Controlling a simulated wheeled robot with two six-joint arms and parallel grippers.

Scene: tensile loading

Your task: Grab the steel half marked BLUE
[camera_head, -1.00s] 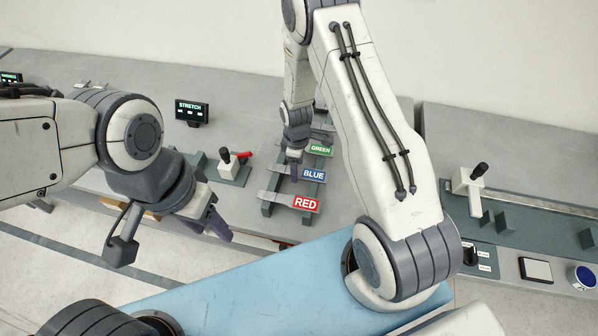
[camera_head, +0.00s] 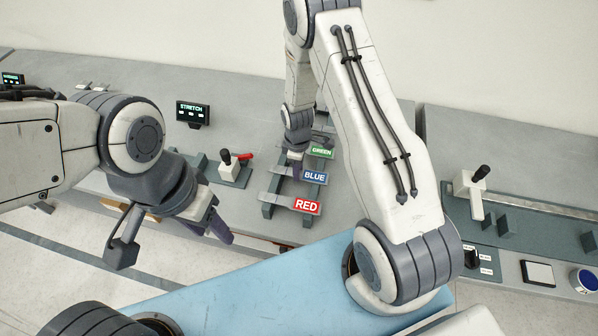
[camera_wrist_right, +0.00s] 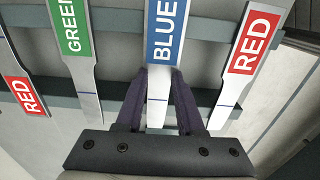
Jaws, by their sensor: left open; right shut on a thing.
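The steel half marked BLUE (camera_head: 314,178) lies across a dark rack (camera_head: 267,211), between the halves marked GREEN (camera_head: 321,152) and RED (camera_head: 306,207). In the right wrist view, the BLUE half (camera_wrist_right: 164,35) runs between the two dark fingers of my right gripper (camera_wrist_right: 160,76), which is shut on its narrow bare part near the label. It still lies in line with its neighbours. In the head view my right gripper (camera_head: 294,160) is partly hidden by its own wrist. My left gripper (camera_head: 213,222) is open and empty, away from the rack at left.
GREEN (camera_wrist_right: 70,40) and RED (camera_wrist_right: 248,50) halves lie close on either side, with another RED piece (camera_wrist_right: 26,95) at far left. A lever device (camera_head: 231,168) and STRETCH screen (camera_head: 193,112) stand left of the rack. Another lever machine (camera_head: 470,188) is at right.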

